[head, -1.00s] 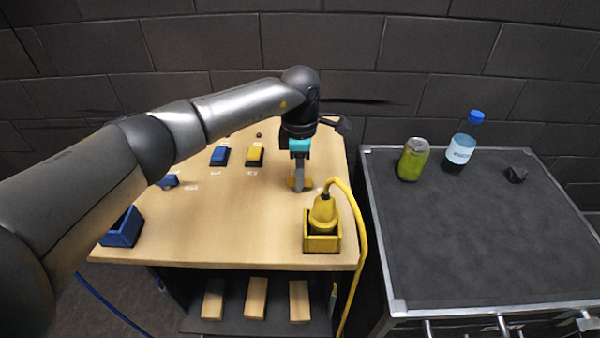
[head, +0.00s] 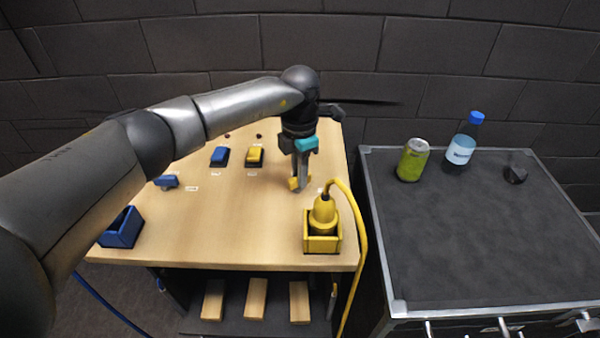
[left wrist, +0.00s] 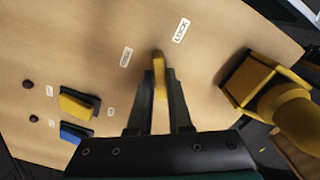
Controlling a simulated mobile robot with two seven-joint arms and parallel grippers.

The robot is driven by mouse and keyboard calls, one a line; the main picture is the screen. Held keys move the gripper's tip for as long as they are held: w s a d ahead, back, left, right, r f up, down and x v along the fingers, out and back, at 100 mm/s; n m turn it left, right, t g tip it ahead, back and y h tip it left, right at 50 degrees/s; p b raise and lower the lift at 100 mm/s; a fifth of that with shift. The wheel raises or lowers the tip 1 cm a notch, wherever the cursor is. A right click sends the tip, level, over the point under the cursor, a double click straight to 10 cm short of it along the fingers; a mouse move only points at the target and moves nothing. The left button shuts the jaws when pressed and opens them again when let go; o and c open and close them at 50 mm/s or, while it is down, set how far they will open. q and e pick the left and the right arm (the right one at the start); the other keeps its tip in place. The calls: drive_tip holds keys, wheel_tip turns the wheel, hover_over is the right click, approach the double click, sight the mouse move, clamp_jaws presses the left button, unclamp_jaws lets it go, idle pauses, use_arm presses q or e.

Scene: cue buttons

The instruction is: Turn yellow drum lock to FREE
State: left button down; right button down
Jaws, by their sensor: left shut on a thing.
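The yellow drum lock (head: 293,184) is a small yellow handle on the wooden table, behind the yellow box. My left gripper (head: 301,182) points down over it and is shut on its handle. In the left wrist view the lock's yellow handle (left wrist: 160,82) sits between my two fingertips (left wrist: 160,78), which hide part of it. A label reading LOCK (left wrist: 181,30) lies just beyond the handle, to its right. A second white label (left wrist: 126,57) lies to the left, too blurred to read. My right gripper is in neither view.
A yellow plug-like piece (head: 322,214) with a yellow cable stands in a yellow box (head: 322,244), close in front of the gripper. Blue (head: 219,156) and yellow (head: 255,155) buttons lie farther back. A blue lock (head: 166,181) and blue box (head: 121,229) are at left.

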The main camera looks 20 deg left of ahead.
use_arm(q)
drive_tip(key=n, duration=0.2)
drive_tip(key=n+p, duration=0.1)
drive_tip(key=n, duration=0.2)
drive_tip(key=shift+w+a+n, duration=0.1)
drive_tip(key=shift+a+n, duration=0.1)
drive_tip(key=shift+n, duration=0.1)
drive_tip(key=n+p, duration=0.1)
drive_tip(key=n, duration=0.2)
drive_tip(key=shift+a+r, duration=0.1)
drive_tip(key=shift+n+p, duration=0.45)
drive_tip(key=shift+n, duration=1.15)
drive_tip(key=shift+a, duration=0.1)
drive_tip(key=c, duration=0.8)
unclamp_jaws()
drive_tip(key=shift+c, duration=0.2)
wheel_tip(320, 180, up, 15)
drive_tip(key=shift+b, duration=0.35)
